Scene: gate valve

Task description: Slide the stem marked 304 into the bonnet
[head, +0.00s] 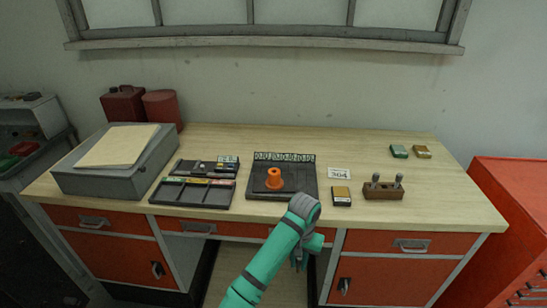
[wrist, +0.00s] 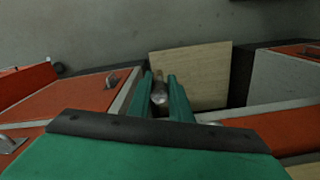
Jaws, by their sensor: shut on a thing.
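The orange bonnet (head: 274,181) stands upright on a dark square tray (head: 255,190) on the workbench. A white card (head: 339,174) that appears to read 304 lies to the right of the tray. My gripper (head: 299,262) hangs in front of the bench's front edge, below the benchtop and apart from the bonnet. In the wrist view my gripper (wrist: 160,88) is shut on a short grey metal piece, which looks like a stem (wrist: 159,98). No marking on it can be read, and most of it is hidden between the fingers.
A wooden block (head: 383,191) with two upright metal pins stands at the right. A small dark-and-yellow box (head: 341,196) is between it and the tray. A compartment tray (head: 193,193) and a grey case (head: 80,180) are at left. The benchtop's back middle is clear.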

